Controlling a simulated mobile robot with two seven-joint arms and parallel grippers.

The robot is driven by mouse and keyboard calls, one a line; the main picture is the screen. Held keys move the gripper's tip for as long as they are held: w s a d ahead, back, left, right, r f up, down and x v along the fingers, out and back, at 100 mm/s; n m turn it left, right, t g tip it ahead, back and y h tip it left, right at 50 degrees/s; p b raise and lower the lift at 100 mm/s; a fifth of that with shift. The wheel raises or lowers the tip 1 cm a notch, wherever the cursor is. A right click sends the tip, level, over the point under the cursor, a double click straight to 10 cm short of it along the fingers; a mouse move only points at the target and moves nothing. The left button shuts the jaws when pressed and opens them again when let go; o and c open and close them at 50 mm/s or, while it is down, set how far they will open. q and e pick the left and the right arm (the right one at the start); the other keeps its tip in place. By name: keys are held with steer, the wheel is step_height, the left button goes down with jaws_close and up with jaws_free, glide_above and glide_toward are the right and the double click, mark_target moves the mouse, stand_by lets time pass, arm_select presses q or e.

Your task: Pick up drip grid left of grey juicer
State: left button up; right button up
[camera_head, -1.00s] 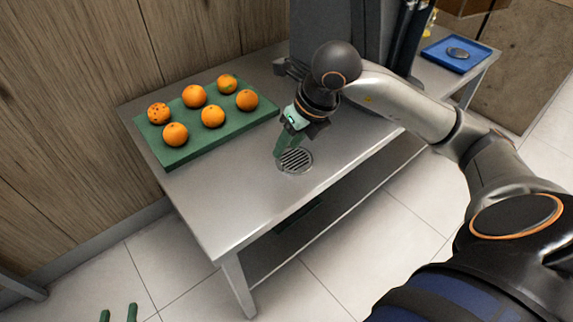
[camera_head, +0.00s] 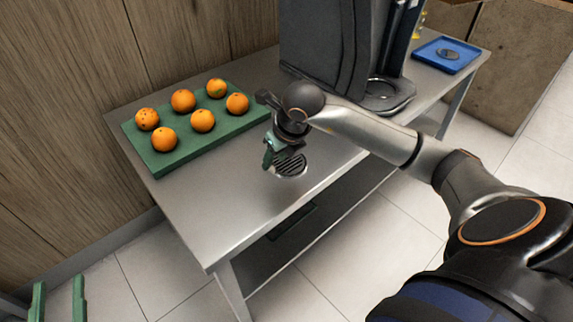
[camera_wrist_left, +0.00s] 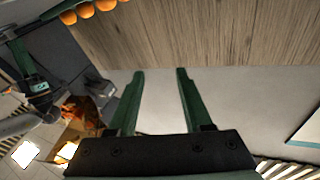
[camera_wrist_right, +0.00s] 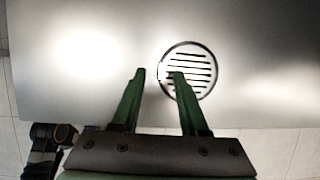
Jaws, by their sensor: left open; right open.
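The drip grid (camera_head: 291,166) is a round, slotted metal disc lying flat on the steel table, left of the grey juicer (camera_head: 325,45). In the right wrist view the drip grid (camera_wrist_right: 198,69) lies ahead of my right gripper (camera_wrist_right: 157,73). My right gripper (camera_head: 269,158) is open and empty, just left of the grid, with one fingertip overlapping the grid in the right wrist view; I cannot tell if it touches. My left gripper (camera_head: 58,285) is open and empty at the lower left, away from the table, and also shows in the left wrist view (camera_wrist_left: 160,72).
A green tray (camera_head: 185,152) with several oranges (camera_head: 203,121) sits at the table's left. A blue tray (camera_head: 428,52) with a dark round piece is at the far right. The steel table's (camera_head: 215,210) front left is clear. A wooden wall (camera_head: 60,100) stands behind.

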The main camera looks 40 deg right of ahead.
steer(key=shift+x, duration=1.05)
arm_select(q)
steer(key=r, duration=0.1)
steer(key=r+t+h, duration=0.1)
steer(key=shift+s+d+r+m, duration=0.1)
steer(key=shift+s+r+m, duration=0.15)
steer(key=shift+r+m, duration=0.15)
arm_select(e)
steer(key=shift+c, duration=0.4)
jaws_close()
